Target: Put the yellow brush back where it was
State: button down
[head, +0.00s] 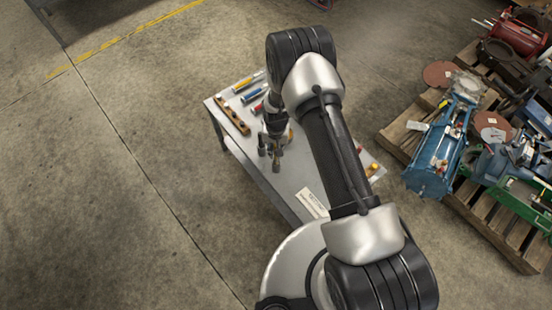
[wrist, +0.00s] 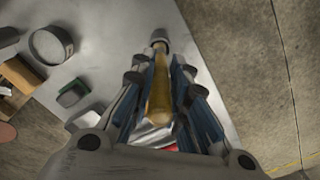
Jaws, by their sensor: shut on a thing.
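The yellow brush (wrist: 160,98) is between the fingers of my gripper (wrist: 158,70) in the wrist view. Its yellow handle runs along the gap and a grey end (wrist: 160,41) sticks out past the fingertips. My gripper is shut on it. In the head view my gripper (head: 272,146) is over the grey table (head: 290,185), pointing down; the brush is mostly hidden there. I cannot tell whether the brush touches the table top.
A wooden block (head: 233,116) lies at the table's left edge, with yellow and blue handled tools (head: 248,82) behind it. A white label (head: 312,203) lies at the front. Wooden pallets (head: 405,135) with machine parts stand to the right. Floor at left is clear.

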jog(key=shift+f+b, duration=0.7)
jog(key=shift+f, duration=2.25)
jog(key=shift+f+b, duration=0.15)
jog(key=shift+b, duration=0.15)
jog(key=c, duration=1.6)
grip_release()
jog(key=shift+o, duration=0.2)
